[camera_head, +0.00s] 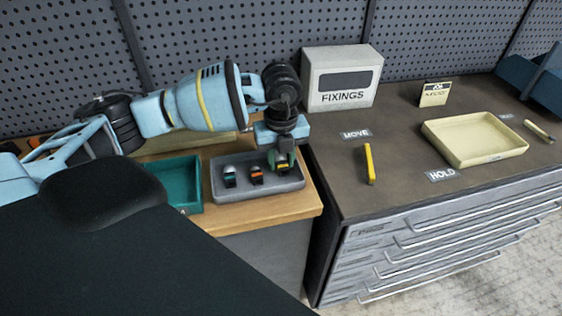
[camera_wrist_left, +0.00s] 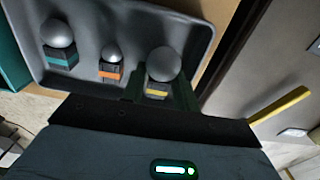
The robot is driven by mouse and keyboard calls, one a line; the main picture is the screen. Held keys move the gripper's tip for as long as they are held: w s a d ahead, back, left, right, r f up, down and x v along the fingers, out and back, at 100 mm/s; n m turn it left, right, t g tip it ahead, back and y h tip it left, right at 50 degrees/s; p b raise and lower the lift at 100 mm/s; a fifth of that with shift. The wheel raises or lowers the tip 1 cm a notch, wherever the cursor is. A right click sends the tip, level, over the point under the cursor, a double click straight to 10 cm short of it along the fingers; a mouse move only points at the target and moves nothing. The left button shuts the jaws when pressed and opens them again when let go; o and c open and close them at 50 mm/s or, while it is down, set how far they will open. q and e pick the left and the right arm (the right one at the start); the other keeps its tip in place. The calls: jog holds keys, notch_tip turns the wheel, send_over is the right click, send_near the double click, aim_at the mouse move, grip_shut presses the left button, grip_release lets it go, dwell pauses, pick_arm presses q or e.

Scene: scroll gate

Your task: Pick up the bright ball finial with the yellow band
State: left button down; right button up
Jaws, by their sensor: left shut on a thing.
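The ball finial with the yellow band (camera_wrist_left: 163,67) stands at the right end of the grey tray in the left wrist view. My left gripper (camera_head: 280,165) reaches down over the right end of the tray (camera_head: 218,188) in the head view and is shut on this finial. The finial looks upright and in or just above the tray; I cannot tell if it touches the bottom. Beside it are a finial with an orange band (camera_head: 256,175) and one with a teal band (camera_head: 230,176). In the head view the gripper hides part of the yellow-banded one. My right gripper is not in view.
A teal tray (camera_head: 178,181) sits left of the grey tray on the wooden top. On the dark cabinet to the right are a FIXINGS box (camera_head: 342,80), a yellow bar (camera_head: 369,163), a cream tray (camera_head: 473,138) and MOVE and HOLD labels. A pegboard stands behind.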

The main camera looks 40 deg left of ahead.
pick_arm(q)
notch_tip(320, 180, up, 2)
jog(key=shift+s+d+r, duration=0.15)
jog(key=shift+r, duration=0.1)
jog(key=s+d+r, duration=0.1)
jog(key=s+d, duration=0.8)
jog(key=s, duration=0.3)
jog(key=shift+s+d, duration=0.15)
jog(key=shift+d, duration=0.2)
jog(key=shift+r, duration=0.1)
